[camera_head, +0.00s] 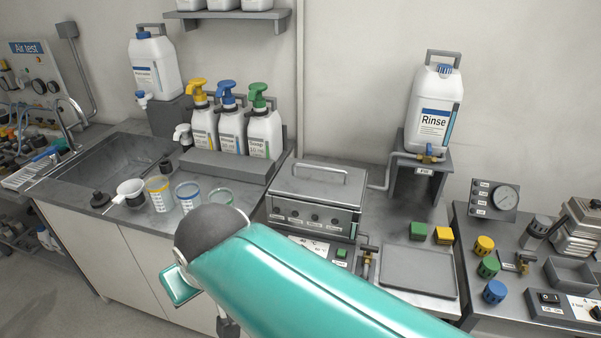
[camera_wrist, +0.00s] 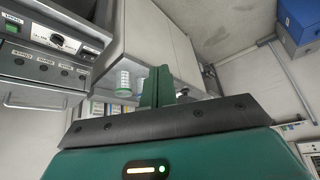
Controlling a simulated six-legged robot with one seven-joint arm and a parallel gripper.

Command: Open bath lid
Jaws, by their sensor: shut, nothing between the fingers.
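The bath (camera_head: 312,214) is a grey metal box on the counter, with a row of knobs on its front. Its lid (camera_head: 300,183) lies shut on top and carries a bar handle (camera_head: 306,170). In the wrist view the scene looks upside down; the bath front (camera_wrist: 45,66) is at the left, with what looks like the handle below it. My gripper (camera_wrist: 157,75) shows there as two green fingers close together, shut and empty, apart from the bath. In the head view my arm crosses the foreground and my fingertips cannot be made out.
Pump bottles (camera_head: 230,132) stand on a grey block behind and left of the bath. Beakers (camera_head: 189,195) stand on the counter to the left. A Rinse canister (camera_head: 434,115) sits on a raised stand at the right. A flat tray (camera_head: 418,272) lies right of the bath.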

